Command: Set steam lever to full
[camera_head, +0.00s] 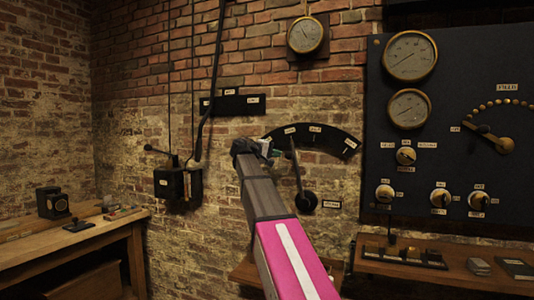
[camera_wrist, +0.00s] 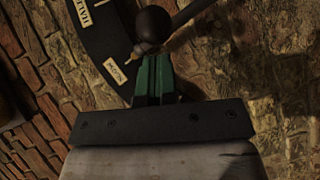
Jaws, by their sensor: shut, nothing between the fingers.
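The steam lever (camera_head: 297,165) is a thin dark rod on the brick wall, rising from a round black pivot (camera_head: 306,201) and leaning slightly left. Behind its upper end is a black curved plate (camera_head: 330,138) with small pale labels. In the wrist view the lever's black ball knob (camera_wrist: 154,25) lies just beyond my fingertips, beside the plate (camera_wrist: 105,45); one label there seems to read HALF. My gripper (camera_head: 271,149) is at the plate's left end, left of the lever. In the wrist view its green fingers (camera_wrist: 152,60) are shut and empty, close to the knob; contact is unclear.
A dark panel (camera_head: 455,70) with gauges and knobs fills the right. A wooden shelf (camera_head: 450,262) with small items is below it. A black switch box (camera_head: 178,184) with a lever hangs to the left. A wooden bench (camera_head: 70,238) stands at lower left.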

